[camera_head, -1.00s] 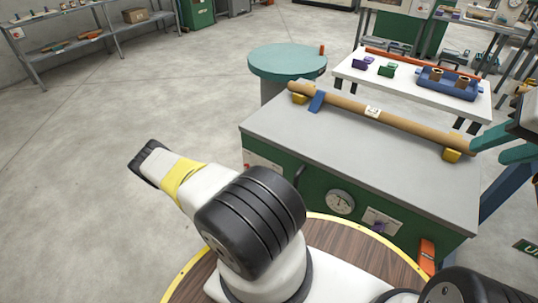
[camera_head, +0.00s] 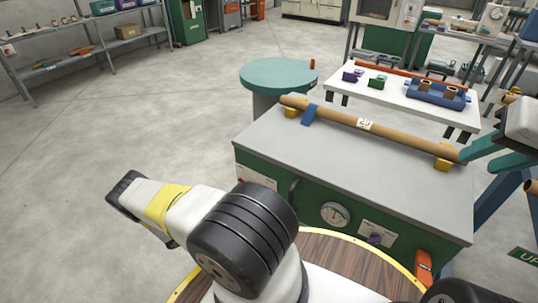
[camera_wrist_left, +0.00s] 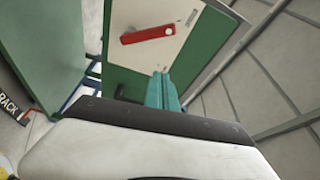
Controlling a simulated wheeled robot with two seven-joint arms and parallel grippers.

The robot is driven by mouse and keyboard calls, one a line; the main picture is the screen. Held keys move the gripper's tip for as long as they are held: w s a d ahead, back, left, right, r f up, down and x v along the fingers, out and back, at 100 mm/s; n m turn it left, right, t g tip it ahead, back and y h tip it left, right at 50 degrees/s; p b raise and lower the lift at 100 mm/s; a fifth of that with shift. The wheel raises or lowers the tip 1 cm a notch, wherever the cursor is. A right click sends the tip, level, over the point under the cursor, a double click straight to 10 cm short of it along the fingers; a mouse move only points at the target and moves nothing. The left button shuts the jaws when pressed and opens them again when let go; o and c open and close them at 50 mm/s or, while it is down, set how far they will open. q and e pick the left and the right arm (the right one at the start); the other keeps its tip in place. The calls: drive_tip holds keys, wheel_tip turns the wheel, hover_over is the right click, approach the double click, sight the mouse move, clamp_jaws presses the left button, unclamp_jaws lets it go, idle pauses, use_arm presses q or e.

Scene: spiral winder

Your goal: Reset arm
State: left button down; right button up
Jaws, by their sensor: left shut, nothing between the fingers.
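My left arm shows in the head view as a white and black link with a yellow band, over the floor left of the bench; its gripper is out of sight there. In the left wrist view my left gripper (camera_wrist_left: 163,90) shows teal fingers, shut and empty, in front of a green and white panel with a red handle (camera_wrist_left: 147,35). My right gripper (camera_head: 492,152) is at the right edge of the head view. Its teal fingers are apart, close to the right end of a long brown tube (camera_head: 385,131).
The tube rests on yellow supports on the grey-topped green bench (camera_head: 290,160). Shelves (camera_head: 85,48) are at the back left. The left floor is clear.

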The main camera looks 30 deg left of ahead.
use_arm(q)
drive_tip(key=w+d+r+m+g+h, duration=0.1)
drive_tip(key=w+d+r+m+g, duration=0.35)
drive_tip(key=r+m, duration=0.4)
drive_tip(key=w+d+r+m+g+h, duration=0.1)
drive_tip(key=w+d+r+m+g, duration=0.3)
drive_tip(key=r+m, duration=0.45)
drive_tip(key=w+d+r+m+g+h, duration=0.2)
drive_tip(key=w+d+r+m+g, duration=0.25)
drive_tip(key=r, duration=0.65)
drive_tip(key=s+d+r+m+g+y, duration=0.1)
drive_tip(key=s+d+r+m+y, duration=0.35)
drive_tip(key=d+r+m, duration=0.4)
drive_tip(key=s+d+r+m+g+y, duration=0.1)
drive_tip(key=s+d+r+m+y, duration=0.35)
drive_tip(key=r+m, duration=0.6)
drive_tip(key=s+d+r+m+t, duration=0.4)
drive_tip(key=s+d+r+m, duration=0.3)
drive_tip(key=s+r+m, duration=0.2)
drive_tip(key=s+m, duration=0.2)
drive_tip(key=s, duration=0.1)
drive_tip(key=shift+d, duration=0.15)
